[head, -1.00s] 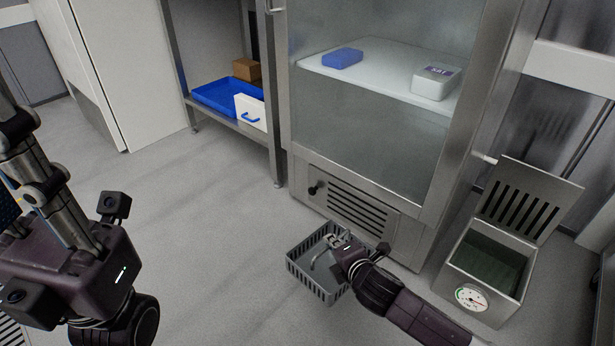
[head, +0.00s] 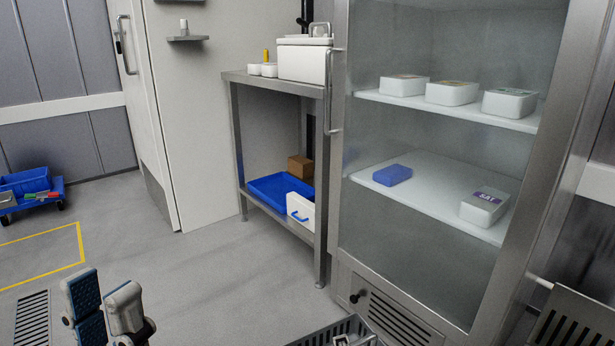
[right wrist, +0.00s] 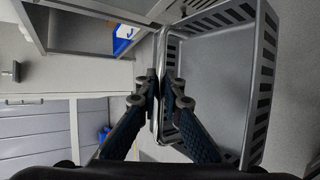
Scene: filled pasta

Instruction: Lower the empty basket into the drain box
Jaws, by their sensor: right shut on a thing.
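The grey slotted basket (head: 322,334) shows only its top rim at the bottom edge of the head view. In the right wrist view the basket (right wrist: 215,75) fills the right half, and its visible inside is empty.
A glass-fronted steel cabinet (head: 345,180) with a vented base (head: 398,318) stands beside the basket. A steel shelf unit (head: 240,150) holds a blue tray (head: 268,188). A blue cart (head: 30,192) stands far left. The floor (head: 200,290) between is clear.

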